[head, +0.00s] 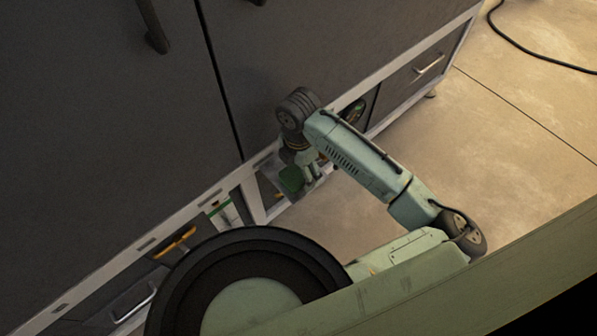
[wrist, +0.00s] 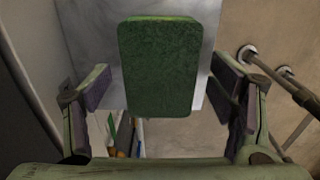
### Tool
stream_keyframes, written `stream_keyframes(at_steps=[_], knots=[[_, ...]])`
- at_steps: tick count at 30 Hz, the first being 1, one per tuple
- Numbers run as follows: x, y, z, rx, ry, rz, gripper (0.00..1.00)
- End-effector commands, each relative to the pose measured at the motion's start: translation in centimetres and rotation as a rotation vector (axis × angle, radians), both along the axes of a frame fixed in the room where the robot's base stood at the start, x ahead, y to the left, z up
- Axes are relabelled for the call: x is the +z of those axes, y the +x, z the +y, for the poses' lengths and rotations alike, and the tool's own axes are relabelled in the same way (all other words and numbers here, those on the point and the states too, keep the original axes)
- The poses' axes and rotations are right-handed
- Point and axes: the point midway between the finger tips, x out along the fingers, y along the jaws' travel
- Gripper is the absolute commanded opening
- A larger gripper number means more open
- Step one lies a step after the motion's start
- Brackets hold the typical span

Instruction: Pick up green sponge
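In the wrist view the green sponge (wrist: 159,65) is a rounded block, seen between the two fingers of my gripper (wrist: 158,88). There is a visible gap on each side, so the fingers are open and not touching it. A pale grey flat surface (wrist: 88,30) shows behind the sponge. In the head view the sponge (head: 291,179) is a small green patch at an opening low in the dark cabinet front. My gripper (head: 309,172) is right beside it there, partly hidden by my own wrist.
The dark cabinet (head: 95,130) has a light frame with open compartments along its lower edge. One holds an orange-handled item (head: 174,243). In the wrist view a metal rail (wrist: 275,78) runs at the right. Tiled floor (head: 500,110) is clear to the right, except a black cable (head: 530,52).

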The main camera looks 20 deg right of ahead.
Motion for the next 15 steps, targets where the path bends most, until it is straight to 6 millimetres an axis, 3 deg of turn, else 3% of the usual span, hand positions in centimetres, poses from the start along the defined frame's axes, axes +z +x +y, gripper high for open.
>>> stream_keyframes(at_steps=[15], knots=[[0.04, 0.01, 0.0, 0.0, 0.0, 0.0, 0.44]])
